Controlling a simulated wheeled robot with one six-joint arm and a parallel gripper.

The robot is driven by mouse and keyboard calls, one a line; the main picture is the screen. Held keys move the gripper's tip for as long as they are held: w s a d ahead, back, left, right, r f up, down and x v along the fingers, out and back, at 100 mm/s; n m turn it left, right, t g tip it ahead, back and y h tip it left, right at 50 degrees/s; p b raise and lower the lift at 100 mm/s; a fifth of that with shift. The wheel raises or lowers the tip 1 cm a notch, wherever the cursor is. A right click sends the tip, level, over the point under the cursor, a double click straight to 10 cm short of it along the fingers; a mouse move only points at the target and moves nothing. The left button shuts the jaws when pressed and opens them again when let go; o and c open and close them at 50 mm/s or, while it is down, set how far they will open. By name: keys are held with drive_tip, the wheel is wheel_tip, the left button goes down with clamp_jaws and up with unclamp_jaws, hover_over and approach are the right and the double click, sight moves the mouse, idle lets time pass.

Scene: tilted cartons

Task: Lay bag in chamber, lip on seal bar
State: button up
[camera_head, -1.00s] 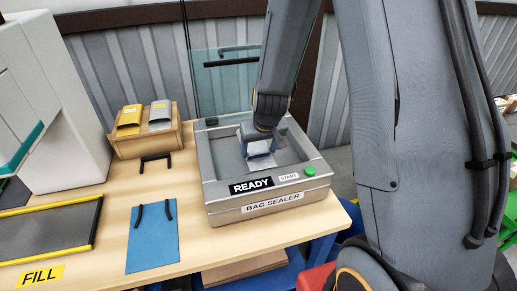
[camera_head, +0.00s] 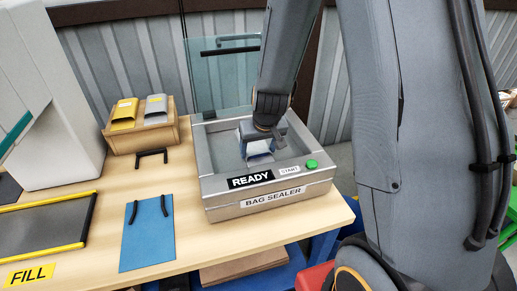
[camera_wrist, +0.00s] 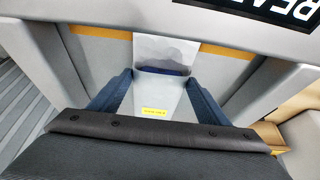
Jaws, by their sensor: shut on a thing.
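My gripper (camera_head: 262,139) reaches down into the open chamber of the bag sealer (camera_head: 273,197). In the wrist view its two blue-grey fingers (camera_wrist: 160,84) stand on either side of a pale bag (camera_wrist: 153,97) and are shut on it. The bag has a yellow label and dark blue contents showing near its mouth. Its pale lip (camera_wrist: 168,46) lies across the line of the orange-yellow seal bar (camera_wrist: 228,50), toward the sealer's front. Whether the lip touches the bar is unclear. In the head view the bag (camera_head: 259,149) is small and partly hidden by my gripper.
The sealer's glass lid (camera_head: 222,75) stands open behind. The front shows a READY display (camera_head: 250,180) and a green button (camera_head: 311,164). A wooden rack (camera_head: 143,135) with yellow and grey pouches, a blue mat (camera_head: 147,235) and a yellow-edged tray (camera_head: 45,228) lie to the left.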

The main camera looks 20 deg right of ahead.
drive_tip(key=shift+f+b, duration=0.25)
drive_tip(key=shift+b, duration=0.05)
idle(0.5)
drive_tip(key=o, duration=1.1)
drive_tip(key=shift+c, duration=1.4)
drive_tip(key=shift+r, duration=0.1)
wheel_tip(320, 180, up, 9)
drive_tip(key=p, duration=1)
drive_tip(key=s+f+g+b, duration=0.2)
drive_tip(key=s+b, duration=0.9)
drive_tip(key=s, duration=0.7)
drive_tip(key=shift+g, duration=0.6)
